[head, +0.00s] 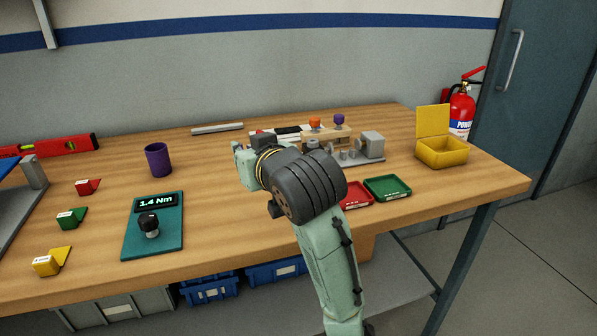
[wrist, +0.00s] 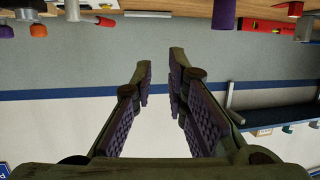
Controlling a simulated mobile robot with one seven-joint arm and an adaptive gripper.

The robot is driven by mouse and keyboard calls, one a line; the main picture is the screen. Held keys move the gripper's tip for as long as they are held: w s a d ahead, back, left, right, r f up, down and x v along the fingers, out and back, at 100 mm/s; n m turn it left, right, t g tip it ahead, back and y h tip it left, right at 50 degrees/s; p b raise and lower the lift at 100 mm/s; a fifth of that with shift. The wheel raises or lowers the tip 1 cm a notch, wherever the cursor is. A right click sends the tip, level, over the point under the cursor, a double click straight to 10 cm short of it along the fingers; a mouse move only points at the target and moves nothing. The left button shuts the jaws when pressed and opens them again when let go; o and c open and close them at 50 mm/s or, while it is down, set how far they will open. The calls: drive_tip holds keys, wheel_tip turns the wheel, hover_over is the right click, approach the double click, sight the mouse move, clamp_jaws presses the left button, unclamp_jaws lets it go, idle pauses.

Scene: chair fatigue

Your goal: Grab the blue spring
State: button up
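I cannot make out a blue spring in either view; it may be hidden behind my arm or too small to tell. My gripper (wrist: 160,72) shows in the wrist view with its two purple-padded fingers apart and nothing between them. In the head view my arm reaches over the middle of the wooden table (head: 218,183), and my wrist hides most of the gripper. The wrist view is upside down and looks toward the wall, with the table edge at the top.
A grey fixture (head: 372,144) and a wooden rack (head: 326,135) with orange and purple knobs stand behind my wrist. Red (head: 357,195) and green (head: 388,188) trays and an open yellow box (head: 441,152) are right. A purple cup (head: 158,160) and teal torque gauge (head: 152,238) are left.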

drive_tip(key=d+f+m+g+h, duration=0.2)
drive_tip(key=d+f+h, duration=0.15)
drive_tip(key=d, duration=0.55)
drive_tip(key=x, duration=0.4)
drive_tip(key=shift+w+a+f+p, duration=0.15)
drive_tip(key=shift+a+f+p, duration=0.1)
drive_tip(key=shift+f+p, duration=0.05)
drive_tip(key=shift+p+x, duration=0.75)
drive_tip(key=shift+x, duration=2.2)
drive_tip(key=shift+d+f, duration=0.1)
drive_tip(key=shift+d, duration=0.05)
drive_tip(key=shift+c, duration=0.5)
clamp_jaws()
